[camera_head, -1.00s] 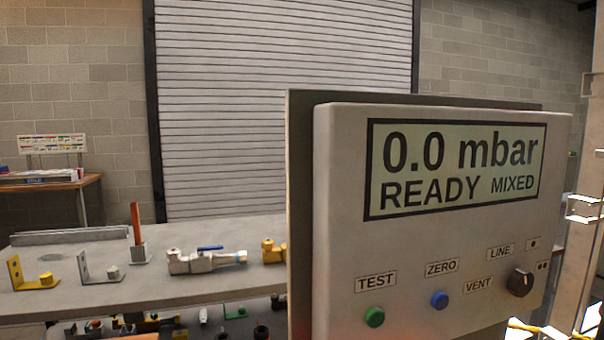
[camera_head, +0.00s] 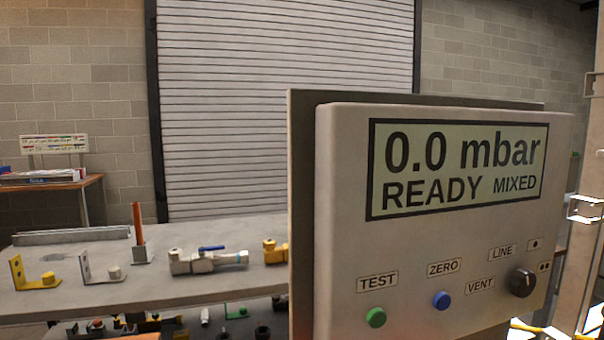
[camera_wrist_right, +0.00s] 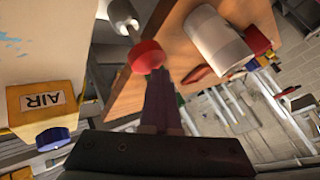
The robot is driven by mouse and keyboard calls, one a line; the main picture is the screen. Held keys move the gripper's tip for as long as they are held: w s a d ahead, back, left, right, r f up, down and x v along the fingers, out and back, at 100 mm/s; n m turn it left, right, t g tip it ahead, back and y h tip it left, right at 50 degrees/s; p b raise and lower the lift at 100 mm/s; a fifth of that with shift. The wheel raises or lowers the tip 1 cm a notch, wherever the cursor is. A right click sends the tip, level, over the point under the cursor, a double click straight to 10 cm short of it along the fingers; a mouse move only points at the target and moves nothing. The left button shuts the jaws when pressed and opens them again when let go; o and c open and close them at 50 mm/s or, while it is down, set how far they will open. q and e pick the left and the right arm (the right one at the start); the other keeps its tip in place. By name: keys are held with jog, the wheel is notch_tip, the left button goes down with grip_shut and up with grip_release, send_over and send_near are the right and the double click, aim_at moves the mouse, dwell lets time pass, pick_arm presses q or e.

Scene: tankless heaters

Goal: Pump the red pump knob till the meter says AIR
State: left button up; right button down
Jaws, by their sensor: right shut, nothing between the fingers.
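The meter (camera_head: 345,200) fills the right of the head view. Its screen (camera_head: 457,168) reads "0.0 mbar", "READY" and "MIXED". In the right wrist view the red pump knob (camera_wrist_right: 146,57) is a round red ball on a pale metal rod (camera_wrist_right: 124,18). My right gripper (camera_wrist_right: 160,76) is shut and empty, with its dark fingertips close by the red knob. I cannot tell whether they touch it. My left gripper is not in view.
A white cylinder (camera_wrist_right: 220,43) stands near a wooden surface (camera_wrist_right: 180,27). A bench (camera_head: 110,297) with a valve (camera_head: 207,261) is left of the meter.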

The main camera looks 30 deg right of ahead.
jog(key=shift+f, duration=0.5)
jog(key=shift+f+b, duration=0.2)
jog(key=shift+b, duration=0.2)
jog(key=shift+s+r+p, duration=0.1)
jog(key=shift+r+p, duration=0.55)
jog(key=shift+p, duration=0.1)
jog(key=shift+r, duration=0.1)
jog(key=shift+r+p, duration=0.3)
jog(key=shift+p, duration=0.1)
notch_tip(320, 180, up, 6)
jog(key=p, duration=0.5)
jog(key=shift+f+p, duration=0.25)
jog(key=shift+p, duration=0.1)
jog(key=shift+f, duration=0.1)
